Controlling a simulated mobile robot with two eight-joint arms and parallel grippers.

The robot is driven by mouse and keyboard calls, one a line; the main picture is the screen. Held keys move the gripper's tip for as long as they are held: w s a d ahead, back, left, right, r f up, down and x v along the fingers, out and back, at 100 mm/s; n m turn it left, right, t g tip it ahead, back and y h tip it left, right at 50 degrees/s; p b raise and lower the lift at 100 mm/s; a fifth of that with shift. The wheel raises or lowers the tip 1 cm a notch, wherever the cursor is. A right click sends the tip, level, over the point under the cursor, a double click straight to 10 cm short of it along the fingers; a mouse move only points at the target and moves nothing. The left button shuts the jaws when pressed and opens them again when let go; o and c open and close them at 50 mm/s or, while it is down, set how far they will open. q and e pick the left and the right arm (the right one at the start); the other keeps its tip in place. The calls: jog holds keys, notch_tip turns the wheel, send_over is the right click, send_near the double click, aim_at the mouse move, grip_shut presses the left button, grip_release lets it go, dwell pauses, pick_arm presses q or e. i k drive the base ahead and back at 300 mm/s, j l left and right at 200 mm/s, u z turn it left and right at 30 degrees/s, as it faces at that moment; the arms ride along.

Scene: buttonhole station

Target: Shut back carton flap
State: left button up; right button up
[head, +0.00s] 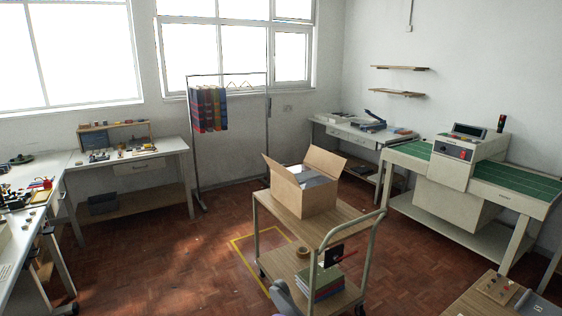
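A brown cardboard carton (318,201) stands on the wooden top of a cart in the middle of the room. Its top is open. One flap (281,170) stands up at the left side, and another flap (325,161) stands up and leans outward at the back right. Something pale grey (314,178) shows inside the carton. I cannot make out any other flaps clearly. Neither gripper can be seen in the head view.
The cart (265,208) has a pale tube handle at its right and a lower shelf with books (325,284) and a tape roll (302,251). A clothes rack (228,130), worktables and a green-topped machine (470,155) stand around. Floor at left is clear.

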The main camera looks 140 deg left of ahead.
aim_at(287, 174)
jog(key=u, duration=4.65)
jog(key=i+j, duration=0.25)
jog(key=i, duration=0.25)
jog(key=i+j, duration=0.3)
jog(key=i, duration=0.2)
jog(key=i+j+u, duration=0.1)
jog(key=i+j, duration=0.15)
jog(key=i, duration=0.2)
jog(key=i+j, duration=0.25)
jog(key=i, duration=0.25)
jog(key=i+j, duration=0.2)
jog(key=i, duration=0.3)
jog(key=i+j+u, duration=0.1)
jog(key=i+j, duration=0.15)
jog(key=i, duration=0.25)
